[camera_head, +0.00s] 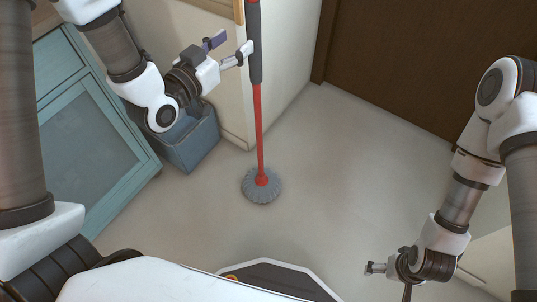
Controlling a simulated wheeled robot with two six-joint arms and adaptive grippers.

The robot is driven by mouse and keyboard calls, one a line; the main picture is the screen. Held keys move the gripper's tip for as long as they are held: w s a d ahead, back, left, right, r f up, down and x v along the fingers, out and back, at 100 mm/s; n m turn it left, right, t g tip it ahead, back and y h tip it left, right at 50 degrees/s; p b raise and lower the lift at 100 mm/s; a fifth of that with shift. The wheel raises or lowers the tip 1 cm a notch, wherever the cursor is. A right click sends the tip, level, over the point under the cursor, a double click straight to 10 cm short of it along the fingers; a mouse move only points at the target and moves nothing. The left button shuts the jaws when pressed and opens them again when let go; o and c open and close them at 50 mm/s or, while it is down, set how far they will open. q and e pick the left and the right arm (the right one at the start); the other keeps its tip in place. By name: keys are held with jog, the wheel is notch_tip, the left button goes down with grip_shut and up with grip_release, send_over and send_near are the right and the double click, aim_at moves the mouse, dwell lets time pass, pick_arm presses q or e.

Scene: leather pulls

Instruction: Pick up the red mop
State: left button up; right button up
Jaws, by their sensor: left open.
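The red mop (258,125) stands upright near the wall corner. Its round grey head (261,185) is on the floor, and its dark grey grip (254,45) runs out of the top of the view. My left gripper (235,45) is open just left of the dark grip. One fingertip overlaps the grip's edge in the picture; I cannot tell whether it touches. My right gripper (386,274) is low on the right, far from the mop and partly hidden by its own wrist, so its jaws are unclear.
A blue-grey bin (190,142) stands beneath my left arm. A light blue cabinet (95,130) is at the left. A pale wall edge (287,60) is behind the mop, and a dark brown door (430,60) is at the back right. The middle floor (340,180) is clear.

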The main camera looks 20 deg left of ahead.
aim_at(249, 32)
pick_arm(q)
jog(key=x, duration=0.8)
jog(key=shift+f, duration=0.2)
jog(key=shift+s, duration=0.1)
grip_shut()
